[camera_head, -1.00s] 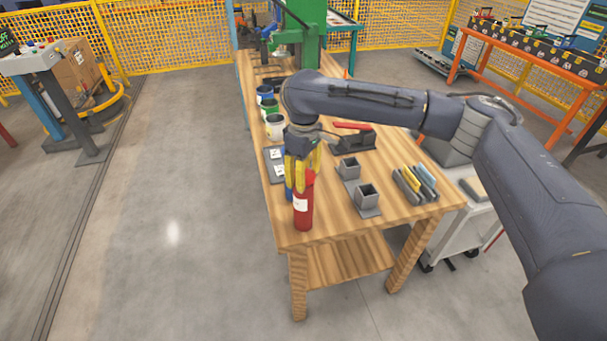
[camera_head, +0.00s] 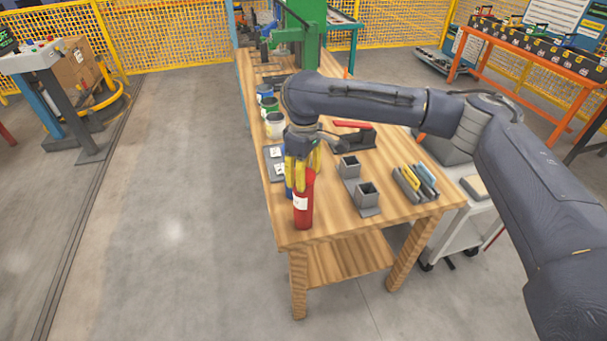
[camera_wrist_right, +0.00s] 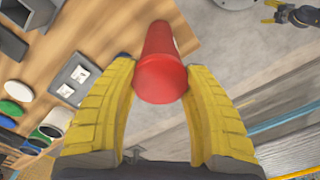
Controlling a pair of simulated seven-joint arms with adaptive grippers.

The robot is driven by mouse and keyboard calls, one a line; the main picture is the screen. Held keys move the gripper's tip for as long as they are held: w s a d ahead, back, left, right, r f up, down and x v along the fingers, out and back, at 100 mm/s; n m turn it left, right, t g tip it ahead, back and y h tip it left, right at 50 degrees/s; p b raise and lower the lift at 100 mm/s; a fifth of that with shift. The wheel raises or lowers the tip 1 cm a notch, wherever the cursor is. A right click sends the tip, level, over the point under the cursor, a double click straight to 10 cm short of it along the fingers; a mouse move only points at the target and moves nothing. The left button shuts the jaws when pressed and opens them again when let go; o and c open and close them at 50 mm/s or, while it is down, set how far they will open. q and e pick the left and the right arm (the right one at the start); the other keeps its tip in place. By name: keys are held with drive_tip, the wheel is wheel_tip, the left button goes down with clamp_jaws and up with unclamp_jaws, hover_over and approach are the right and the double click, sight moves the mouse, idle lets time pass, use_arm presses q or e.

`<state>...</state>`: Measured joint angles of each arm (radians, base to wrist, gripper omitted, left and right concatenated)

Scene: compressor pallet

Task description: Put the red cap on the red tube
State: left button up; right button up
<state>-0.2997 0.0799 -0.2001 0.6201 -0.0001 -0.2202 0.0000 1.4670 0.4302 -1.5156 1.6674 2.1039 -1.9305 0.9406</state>
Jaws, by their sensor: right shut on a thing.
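The red tube (camera_head: 302,215) with a white label stands upright at the table's near left corner. My right gripper (camera_head: 303,172) points down over its top, yellow fingers shut on the red cap (camera_wrist_right: 162,84). In the right wrist view the cap sits between the fingertips (camera_wrist_right: 160,75), in line with the tube (camera_wrist_right: 160,40) beyond it. The cap looks to be at the tube's mouth; whether it is fully seated I cannot tell. My left gripper (camera_wrist_right: 269,12), at the upper right of the wrist view, appears open and empty, away from the table.
A blue object (camera_head: 289,192) stands close behind the red tube, partly hidden. Grey square holders (camera_head: 368,197) and a rack with yellow and blue pieces (camera_head: 413,184) are to the right on the wooden table (camera_head: 335,222). Several cans (camera_head: 274,126) line the left edge.

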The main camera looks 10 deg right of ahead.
drive_tip(key=shift+f, duration=0.15)
idle(0.8)
drive_tip(key=o, duration=1.4)
drive_tip(key=shift+r, duration=3.5)
